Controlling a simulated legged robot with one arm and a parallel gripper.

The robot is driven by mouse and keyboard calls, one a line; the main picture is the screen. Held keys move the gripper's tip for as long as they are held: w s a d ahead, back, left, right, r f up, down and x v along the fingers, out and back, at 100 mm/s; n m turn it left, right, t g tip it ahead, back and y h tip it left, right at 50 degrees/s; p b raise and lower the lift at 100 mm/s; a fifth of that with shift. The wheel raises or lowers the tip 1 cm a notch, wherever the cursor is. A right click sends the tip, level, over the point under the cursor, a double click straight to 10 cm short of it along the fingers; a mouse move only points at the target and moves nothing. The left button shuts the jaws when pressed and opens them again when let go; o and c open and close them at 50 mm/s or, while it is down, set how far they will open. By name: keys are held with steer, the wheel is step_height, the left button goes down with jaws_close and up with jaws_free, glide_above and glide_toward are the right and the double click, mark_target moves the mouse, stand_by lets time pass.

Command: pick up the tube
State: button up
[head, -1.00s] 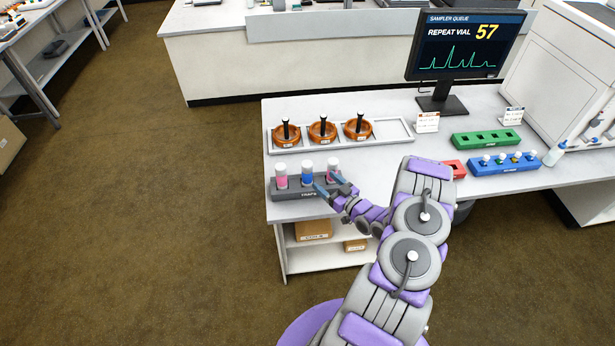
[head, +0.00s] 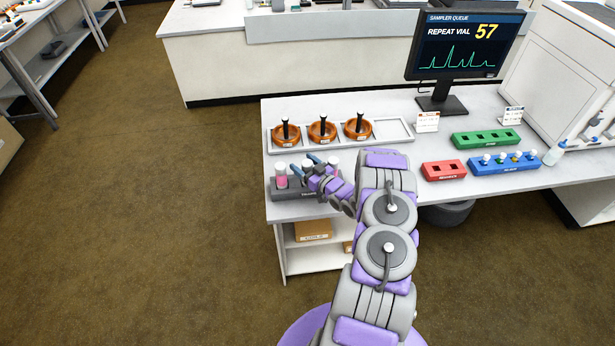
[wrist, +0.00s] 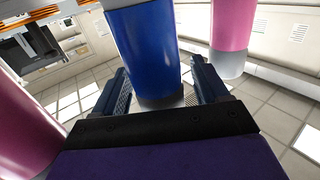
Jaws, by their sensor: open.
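A dark grey rack (head: 288,196) stands at the near left of the bench. It holds a pink tube with a white cap (head: 281,175) at its left, a blue tube in the middle and another pink tube at its right. In the head view my arm mostly hides the blue tube and partly hides the right pink one. My gripper (head: 306,163) is over the rack's middle. In the wrist view the blue tube (wrist: 148,50) stands between my open fingers, with one finger on each side. Pink tubes (wrist: 22,130) flank it on both sides.
A tray (head: 395,130) with several brown round holders stands behind the rack. A red block (head: 444,171), a blue rack (head: 503,163), a green rack (head: 486,139) and a monitor (head: 466,45) are further right.

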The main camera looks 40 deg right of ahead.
steer(key=shift+c, duration=0.5)
steer(key=c, duration=1.1)
steer(key=shift+r, duration=0.1)
